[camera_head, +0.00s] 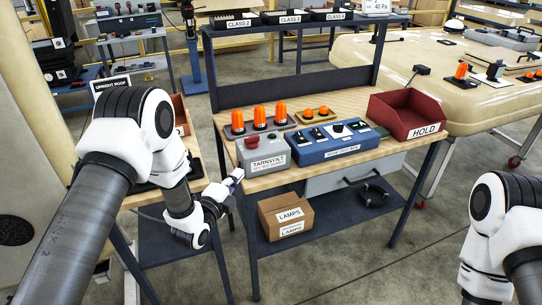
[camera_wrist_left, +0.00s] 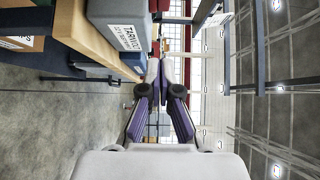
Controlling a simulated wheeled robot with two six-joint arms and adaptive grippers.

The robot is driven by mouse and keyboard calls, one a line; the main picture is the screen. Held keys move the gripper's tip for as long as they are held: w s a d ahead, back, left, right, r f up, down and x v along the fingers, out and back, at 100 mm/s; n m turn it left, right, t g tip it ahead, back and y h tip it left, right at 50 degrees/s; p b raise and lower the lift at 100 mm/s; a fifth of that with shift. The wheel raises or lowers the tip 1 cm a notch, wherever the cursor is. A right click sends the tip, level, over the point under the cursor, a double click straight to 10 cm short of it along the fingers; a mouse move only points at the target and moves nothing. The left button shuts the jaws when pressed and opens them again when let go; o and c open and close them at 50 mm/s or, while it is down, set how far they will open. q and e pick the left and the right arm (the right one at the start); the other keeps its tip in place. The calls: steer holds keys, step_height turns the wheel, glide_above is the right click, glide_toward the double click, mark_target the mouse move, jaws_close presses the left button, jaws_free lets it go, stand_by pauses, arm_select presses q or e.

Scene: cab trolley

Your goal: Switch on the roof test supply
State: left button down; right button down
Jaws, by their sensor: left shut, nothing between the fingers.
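A grey box labelled TARNVOLT (camera_head: 264,154) stands at the front left of the wooden bench (camera_head: 340,98). A red knob (camera_head: 251,141) sits on its top; its setting is too small to tell. The smaller print on the box is unreadable. The box also shows sideways in the left wrist view (camera_wrist_left: 121,30). My left gripper (camera_head: 238,175) is shut and empty, just left of the box's front and apart from it. Its fingertips meet in the left wrist view (camera_wrist_left: 160,72). My right arm shows at the lower right, but its gripper is out of view.
A blue control box (camera_head: 333,142) stands right of the grey box. A red HOLD bin (camera_head: 408,113) is at the bench's right end. A LAMPS carton (camera_head: 286,215) sits on the lower shelf. Open floor lies in front.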

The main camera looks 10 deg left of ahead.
arm_select(q)
steer(key=p, duration=0.3)
glide_toward(252, 140)
steer(key=w+d, duration=0.2)
steer(key=d, duration=0.1)
steer(key=w, duration=0.1)
steer(key=w+a+p, duration=0.1)
steer(key=w, duration=0.1)
steer(key=shift+w+a, duration=0.25)
steer(key=shift+w, duration=0.05)
steer(key=shift+w+a, duration=0.2)
steer(key=shift+a, duration=0.05)
steer(key=shift+d, duration=0.1)
